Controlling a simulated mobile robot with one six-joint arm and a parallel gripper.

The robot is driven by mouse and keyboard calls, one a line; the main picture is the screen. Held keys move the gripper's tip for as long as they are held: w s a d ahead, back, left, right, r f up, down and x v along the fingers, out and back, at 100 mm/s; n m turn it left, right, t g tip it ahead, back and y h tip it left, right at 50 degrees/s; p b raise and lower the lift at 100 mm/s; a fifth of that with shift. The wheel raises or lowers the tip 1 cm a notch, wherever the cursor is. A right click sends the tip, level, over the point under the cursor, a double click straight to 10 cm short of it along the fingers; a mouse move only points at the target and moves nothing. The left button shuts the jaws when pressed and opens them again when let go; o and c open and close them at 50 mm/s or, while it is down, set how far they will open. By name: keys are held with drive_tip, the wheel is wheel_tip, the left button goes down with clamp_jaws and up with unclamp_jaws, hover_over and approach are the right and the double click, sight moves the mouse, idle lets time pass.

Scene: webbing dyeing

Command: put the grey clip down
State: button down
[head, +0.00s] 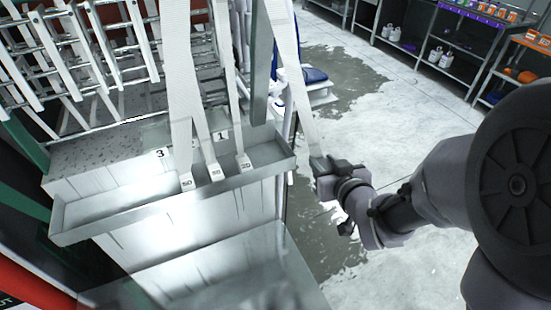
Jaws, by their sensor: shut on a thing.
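My gripper (322,168) is right of the long metal tray, out over the floor, with its jaws closed. A pale webbing strap (296,85) runs down from the top of the picture to the jaws. The grey clip at its end is not clearly distinguishable from the dark fingers.
Several pale straps (183,70) hang into the metal tray (120,212), with small labelled tags at their lower ends. A grey strip (260,70) hangs beside them. White racks (60,55) stand at upper left. The floor (415,130) is wet in patches; shelves (445,45) stand at the back right.

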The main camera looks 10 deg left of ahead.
drive_tip(key=s+a+f+n+g+y, duration=0.2)
drive_tip(key=s+a, duration=0.2)
drive_tip(key=a, duration=0.1)
drive_tip(key=b, duration=0.2)
hover_over(271, 161)
drive_tip(key=shift+w+a+f+b, duration=0.15)
drive_tip(key=shift+f+b, duration=0.25)
drive_tip(key=shift+f, duration=0.25)
wheel_tip(271, 161, down, 6)
drive_tip(key=b, duration=0.2)
drive_tip(key=shift+r+b, duration=0.1)
drive_tip(key=shift+b, duration=0.2)
drive_tip(key=shift+r, duration=0.15)
drive_tip(key=shift+f+b, duration=0.35)
drive_tip(key=shift+b, duration=0.05)
drive_tip(key=shift+f, duration=0.1)
